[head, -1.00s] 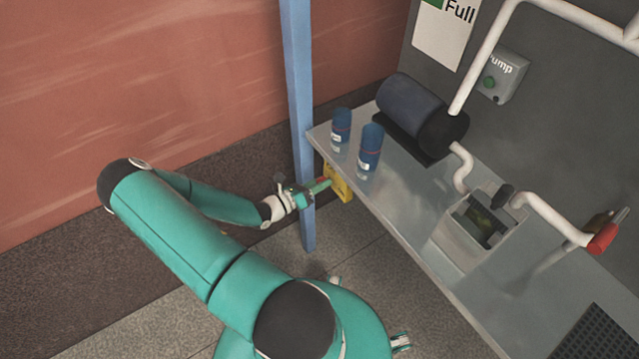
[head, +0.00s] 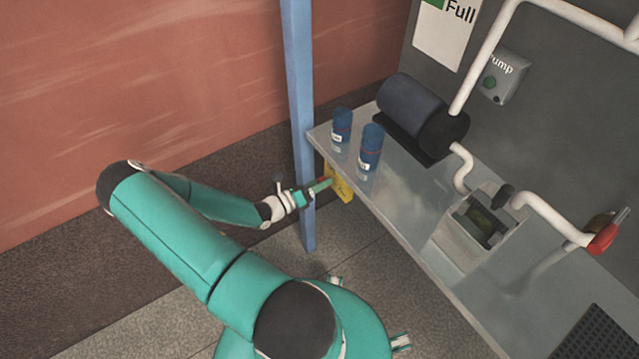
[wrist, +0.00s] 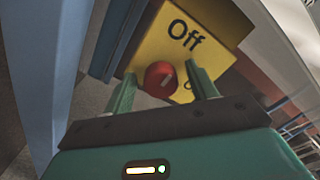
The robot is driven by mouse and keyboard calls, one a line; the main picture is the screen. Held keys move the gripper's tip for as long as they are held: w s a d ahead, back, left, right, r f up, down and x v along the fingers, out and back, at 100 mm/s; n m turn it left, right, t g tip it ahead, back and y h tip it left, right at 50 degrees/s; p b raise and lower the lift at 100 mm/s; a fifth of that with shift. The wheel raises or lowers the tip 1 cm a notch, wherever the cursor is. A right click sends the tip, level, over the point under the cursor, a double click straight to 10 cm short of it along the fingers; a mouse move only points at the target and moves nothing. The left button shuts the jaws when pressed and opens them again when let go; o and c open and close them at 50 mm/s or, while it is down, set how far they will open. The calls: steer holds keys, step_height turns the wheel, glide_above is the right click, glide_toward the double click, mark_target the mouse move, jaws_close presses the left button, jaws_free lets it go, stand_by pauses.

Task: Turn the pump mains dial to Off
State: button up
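The mains dial is a red knob (wrist: 160,79) on a yellow box (wrist: 205,25) marked "Off", with part of another letter lower right. In the head view the yellow box (head: 341,186) sits under the near left corner of the table. My gripper (head: 326,184) is at the front of the box. In the wrist view my gripper (wrist: 158,78) has its two green fingers apart, one on each side of the red knob. The right finger looks closer to the knob than the left. I cannot tell whether either touches it. The knob's pointing direction is unclear.
A blue post (head: 300,120) stands just left of the box, close to my gripper. The metal table (head: 400,215) overhangs it and carries two blue cans (head: 371,147), a dark motor (head: 410,108) and white pipes. A grey pump switch (head: 499,78) is on the wall.

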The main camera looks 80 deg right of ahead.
steer(key=v, duration=1.3)
steer(key=shift+w+a, duration=0.25)
steer(key=shift+w, duration=0.05)
